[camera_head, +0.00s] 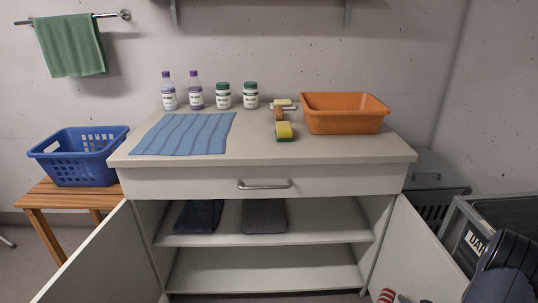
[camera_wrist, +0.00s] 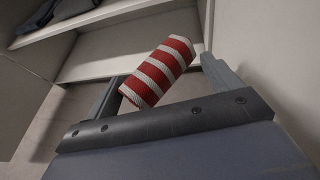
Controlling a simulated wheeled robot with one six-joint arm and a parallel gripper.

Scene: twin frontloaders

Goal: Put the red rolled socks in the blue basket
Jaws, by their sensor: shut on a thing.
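The red rolled socks (camera_wrist: 158,72), a roll with red and white stripes, sit tilted between the two fingers of my gripper (camera_wrist: 163,84) in the wrist view. My gripper is shut on them. In the head view, only a small part of the socks (camera_head: 386,296) shows at the bottom edge, in front of the open right cabinet door, with my gripper (camera_head: 404,298) beside it and mostly cut off. The blue basket (camera_head: 88,172) stands on a wooden bench at the far left, well away from my gripper. Its floor is mostly hidden.
Both doors of the white cabinet (camera_head: 262,178) stand open, the left door (camera_head: 105,262) in front of the bench (camera_head: 58,196). Folded dark cloths (camera_head: 264,214) lie on its upper shelf. The top holds bottles, jars, sponges, a blue striped cloth and an orange tub (camera_head: 345,120). A grey crate (camera_head: 455,235) stands right.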

